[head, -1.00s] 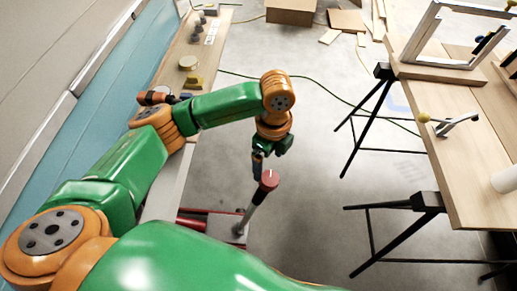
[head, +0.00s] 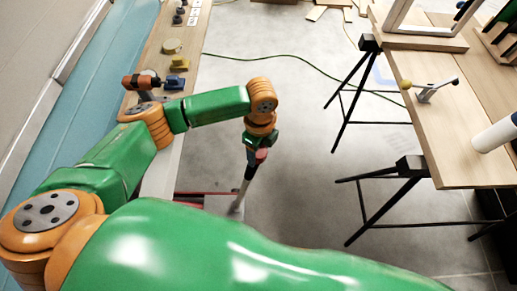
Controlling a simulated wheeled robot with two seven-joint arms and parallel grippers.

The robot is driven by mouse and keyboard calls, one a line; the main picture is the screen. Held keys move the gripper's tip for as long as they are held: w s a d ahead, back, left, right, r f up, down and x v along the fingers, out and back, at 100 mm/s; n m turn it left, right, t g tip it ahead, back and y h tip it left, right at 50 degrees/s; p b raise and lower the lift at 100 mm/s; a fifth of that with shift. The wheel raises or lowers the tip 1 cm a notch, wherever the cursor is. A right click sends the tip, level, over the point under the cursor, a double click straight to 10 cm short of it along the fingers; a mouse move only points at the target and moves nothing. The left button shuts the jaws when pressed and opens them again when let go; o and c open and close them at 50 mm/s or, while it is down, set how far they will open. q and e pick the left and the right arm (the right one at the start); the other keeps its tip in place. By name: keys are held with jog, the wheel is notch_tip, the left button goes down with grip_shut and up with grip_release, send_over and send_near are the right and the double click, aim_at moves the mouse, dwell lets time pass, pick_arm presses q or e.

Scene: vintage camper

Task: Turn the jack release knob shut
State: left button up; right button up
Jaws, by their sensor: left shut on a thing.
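The rod leans slightly. My large green forearm hides most of the jack, so I cannot tell how far the knob is turned. My right gripper is not in view.
A wooden bench (head: 165,68) with small items runs along the left wall. A trestle table (head: 430,128) stands at right, its black legs (head: 375,180) on the floor. A green cable (head: 300,59) crosses the concrete floor, which is mostly clear between.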

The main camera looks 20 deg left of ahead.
pick_arm(q)
jog(key=shift+r+n+p, duration=0.15)
jog(key=shift+n+p, duration=0.25)
jog(key=shift+p, duration=0.25)
jog(key=n+t+p, duration=0.1)
jog(key=n+p, duration=0.6)
jog(key=p, duration=0.1)
jog(key=n+y+p, duration=0.1)
jog(key=n+p, duration=0.2)
jog(key=n, duration=0.1)
jog(key=shift+n+t, duration=0.3)
jog(key=shift+n, duration=0.1)
jog(key=shift+f+n+p, duration=0.2)
jog(key=shift+n+p, duration=0.35)
jog(key=shift+n, duration=0.65)
jog(key=shift+n+y, duration=0.3)
jog(key=shift+n, duration=0.9)
jog(key=shift+f+n+p, duration=0.1)
jog(key=shift+n+p, duration=0.2)
jog(key=o, duration=1.4)
